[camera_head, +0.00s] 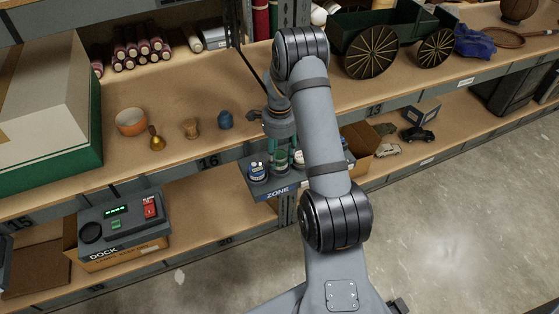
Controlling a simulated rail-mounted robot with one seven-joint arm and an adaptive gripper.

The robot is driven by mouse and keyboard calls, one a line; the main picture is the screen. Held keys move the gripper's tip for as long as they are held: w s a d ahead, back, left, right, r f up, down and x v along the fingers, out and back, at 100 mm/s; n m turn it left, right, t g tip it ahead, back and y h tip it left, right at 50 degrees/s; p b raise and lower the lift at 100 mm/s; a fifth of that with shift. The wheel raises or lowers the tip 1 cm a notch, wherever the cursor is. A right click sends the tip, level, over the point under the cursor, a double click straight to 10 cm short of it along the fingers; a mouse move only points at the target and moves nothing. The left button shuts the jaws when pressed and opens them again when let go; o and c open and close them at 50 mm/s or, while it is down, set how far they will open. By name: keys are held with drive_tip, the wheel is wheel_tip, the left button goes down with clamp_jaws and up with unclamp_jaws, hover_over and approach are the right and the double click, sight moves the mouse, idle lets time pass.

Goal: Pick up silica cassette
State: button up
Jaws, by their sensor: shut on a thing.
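My gripper (281,152) points down over a small dark tray marked ZONE (279,191). It is shut on a small greenish canister (281,161), which I take to be the silica cassette. It is too small to read, and the fingers partly cover it. I cannot tell whether the canister touches the tray. A blue-and-white canister (257,171) stands on the tray to the left of my gripper. A pale canister with a reddish part (298,157) is to the right, partly hidden by my arm.
The upper shelf holds an orange bowl (131,121), a brass bell (156,139), a wooden cup (190,128) and a blue jar (225,120). A DOCK unit (122,222) stands lower left. An open cardboard box (361,145) and toy cars lie right of my arm.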

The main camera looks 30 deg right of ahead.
drive_tip(key=s+a+r+b, duration=0.1)
drive_tip(key=s+r, duration=0.7)
drive_tip(key=s, duration=0.3)
drive_tip(key=w+a+r+n, duration=0.2)
drive_tip(key=a+r+n, duration=0.15)
drive_tip(key=a, duration=0.35)
drive_tip(key=w+a+r+n, duration=0.2)
drive_tip(key=w+a+r, duration=0.1)
drive_tip(key=a+r, duration=0.3)
drive_tip(key=s+a+r+n, duration=0.2)
drive_tip(key=s+a+n, duration=0.1)
drive_tip(key=s+n, duration=0.6)
drive_tip(key=n, duration=0.4)
drive_tip(key=shift+r, duration=0.4)
drive_tip(key=shift+r, duration=0.1)
